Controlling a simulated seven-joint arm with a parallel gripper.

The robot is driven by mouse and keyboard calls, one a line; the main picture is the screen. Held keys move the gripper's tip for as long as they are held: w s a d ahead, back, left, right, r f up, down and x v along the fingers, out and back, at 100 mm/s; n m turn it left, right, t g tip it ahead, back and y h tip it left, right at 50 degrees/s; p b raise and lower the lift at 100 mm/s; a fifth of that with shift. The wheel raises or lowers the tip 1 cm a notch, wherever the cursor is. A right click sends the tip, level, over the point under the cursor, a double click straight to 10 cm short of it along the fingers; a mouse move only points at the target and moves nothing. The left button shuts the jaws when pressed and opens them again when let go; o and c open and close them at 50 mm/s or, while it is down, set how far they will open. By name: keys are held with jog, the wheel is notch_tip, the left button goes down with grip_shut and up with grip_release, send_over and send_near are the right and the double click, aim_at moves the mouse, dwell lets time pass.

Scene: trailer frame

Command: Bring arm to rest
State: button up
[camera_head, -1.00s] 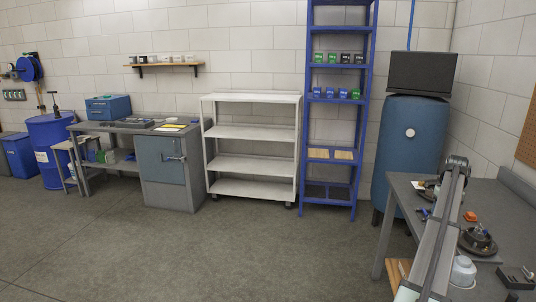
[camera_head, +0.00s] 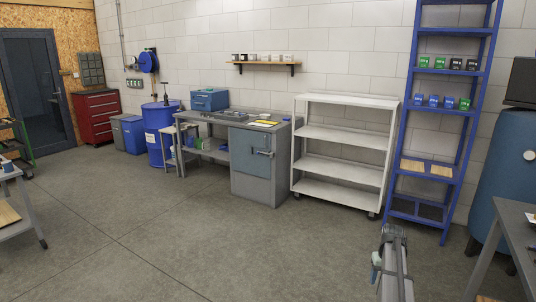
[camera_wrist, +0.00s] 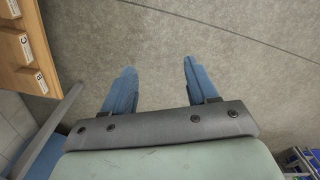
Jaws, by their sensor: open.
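My gripper (camera_wrist: 155,90) shows in the wrist view with its two blue fingers spread apart. Nothing is between them, and bare concrete floor lies beyond. In the head view, part of my arm (camera_head: 393,265) shows at the bottom right, over open floor in front of the white shelf cart. The fingers cannot be made out in that view.
A grey workbench (camera_head: 515,222) stands at the right edge. A white shelf cart (camera_head: 345,135), a blue rack (camera_head: 447,120) and a grey cabinet bench (camera_head: 255,165) line the wall. Another table (camera_head: 12,222) is at the left edge. The floor (camera_head: 190,240) between is clear.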

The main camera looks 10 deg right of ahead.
jog(key=a+f+n, duration=0.1)
jog(key=a+f, duration=0.3)
jog(key=a, duration=0.8)
jog(key=a+f+n, duration=0.1)
jog(key=a+f, duration=0.2)
jog(key=a, duration=1)
jog(key=s+a+f+n, duration=0.15)
jog(key=s+a, duration=0.25)
jog(key=a, duration=0.5)
jog(key=s+a+f+n, duration=0.1)
jog(key=s+a+f, duration=0.3)
jog(key=a, duration=0.6)
jog(key=s+f+g, duration=0.3)
jog(key=s+f, duration=0.7)
jog(key=s, duration=0.5)
jog(key=s+f+g, duration=0.3)
jog(key=s+f, duration=0.7)
jog(key=s, duration=0.5)
jog(key=shift+s+g, duration=0.35)
jog(key=shift+g, duration=0.05)
